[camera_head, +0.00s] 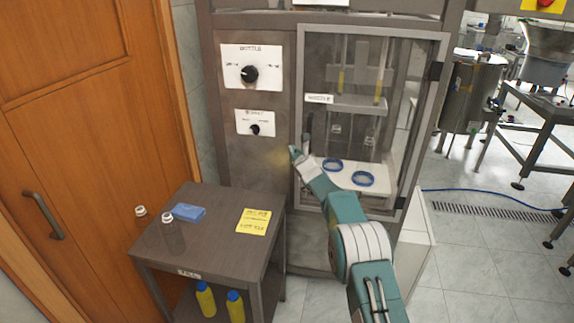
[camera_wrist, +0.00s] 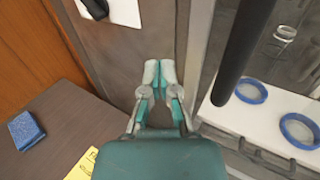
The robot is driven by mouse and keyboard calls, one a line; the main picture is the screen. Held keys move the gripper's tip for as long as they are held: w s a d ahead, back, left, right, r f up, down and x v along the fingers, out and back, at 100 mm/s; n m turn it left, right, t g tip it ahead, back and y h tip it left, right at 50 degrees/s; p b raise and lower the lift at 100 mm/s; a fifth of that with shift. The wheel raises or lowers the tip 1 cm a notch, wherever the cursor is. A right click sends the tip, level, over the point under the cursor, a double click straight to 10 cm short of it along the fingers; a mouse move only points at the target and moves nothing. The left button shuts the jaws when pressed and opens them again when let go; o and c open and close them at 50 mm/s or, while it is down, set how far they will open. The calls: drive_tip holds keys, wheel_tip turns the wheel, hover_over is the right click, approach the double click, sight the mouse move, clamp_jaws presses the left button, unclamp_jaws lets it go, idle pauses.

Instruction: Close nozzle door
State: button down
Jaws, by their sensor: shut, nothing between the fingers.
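The nozzle door (camera_head: 420,110) is a clear panel in a grey metal frame, with dark hinges on its right side. It looks flush or nearly flush with the cabinet; I cannot tell whether a small gap is left. A dark bar handle (camera_wrist: 243,50) shows in the wrist view, right of my fingers. My gripper (camera_head: 295,153) is at the left edge of the door. In the wrist view my gripper (camera_wrist: 159,72) has its fingers together and empty, beside the door's left frame bar and apart from the handle.
Two blue rings (camera_head: 364,178) sit on a white plate behind the door. A bottle dial panel (camera_head: 251,70) is on the cabinet's left. A dark side table (camera_head: 200,240) holds a bottle, a cap, a blue block (camera_head: 189,213) and a yellow note. A wooden door stands at left.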

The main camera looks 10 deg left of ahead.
drive_tip(key=shift+s, duration=4.25)
drive_tip(key=s+r+n+g+y, duration=0.25)
drive_tip(key=s+r+n, duration=0.3)
drive_tip(key=r, duration=0.35)
drive_tip(key=s+d+r+n+g, duration=0.1)
drive_tip(key=s+r+n+g, duration=0.15)
drive_tip(key=s+n, duration=0.3)
drive_tip(key=s+d+r+n+g+y, duration=0.1)
drive_tip(key=s+d+r+n, duration=0.1)
drive_tip(key=s+r+n, duration=0.3)
drive_tip(key=s+d+r+n+g, duration=0.1)
drive_tip(key=s+n+g, duration=0.15)
drive_tip(key=s, duration=0.45)
drive_tip(key=s+d+f+n+h, duration=0.2)
drive_tip(key=s+d+n+h, duration=0.2)
drive_tip(key=s+d, duration=0.3)
drive_tip(key=s+d+f+n+g+h, duration=0.1)
drive_tip(key=s+d+f+n+h, duration=0.2)
drive_tip(key=s+d, duration=0.4)
drive_tip(key=s+d+f+n+g+h, duration=0.1)
drive_tip(key=s+d+n+h, duration=0.3)
drive_tip(key=s+d, duration=0.4)
drive_tip(key=s+f+n, duration=0.1)
drive_tip(key=s, duration=0.6)
drive_tip(key=shift+s+f+h, duration=0.35)
drive_tip(key=shift+s+f, duration=0.05)
